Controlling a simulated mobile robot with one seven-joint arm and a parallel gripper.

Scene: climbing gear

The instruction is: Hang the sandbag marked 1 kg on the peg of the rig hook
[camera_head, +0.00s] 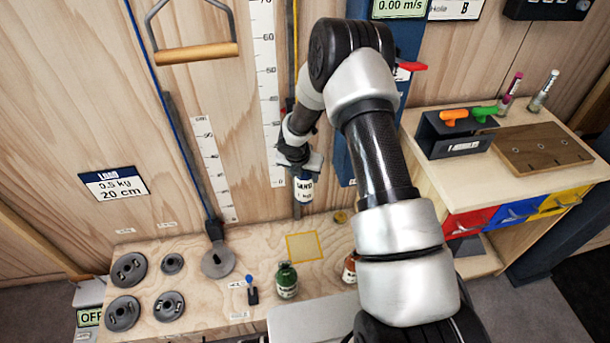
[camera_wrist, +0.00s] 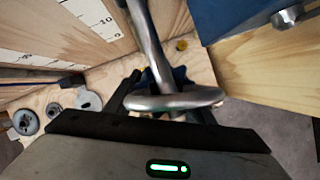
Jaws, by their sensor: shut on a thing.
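My gripper (camera_head: 300,164) is shut on a dark blue sandbag with a white label (camera_head: 304,190), in front of the back panel. The label's small print, including the weight, is too small to read surely. In the wrist view a bit of the blue bag (camera_wrist: 181,75) shows beyond the metal rig hook (camera_wrist: 150,40). The hook's rounded lower end crosses in front of my gripper's fingers. Whether the bag's loop is around the peg or beside it, I cannot tell. In the head view my gripper and wrist hide the hook.
A green bottle-like bag (camera_head: 286,281) and a partly hidden orange-brown one (camera_head: 349,269) stand on the wooden bench (camera_head: 240,258). Several grey disc weights (camera_head: 128,270) lie at left. A yellow square (camera_head: 304,247) on the bench is bare. A blue post (camera_head: 343,150) stands close on the right.

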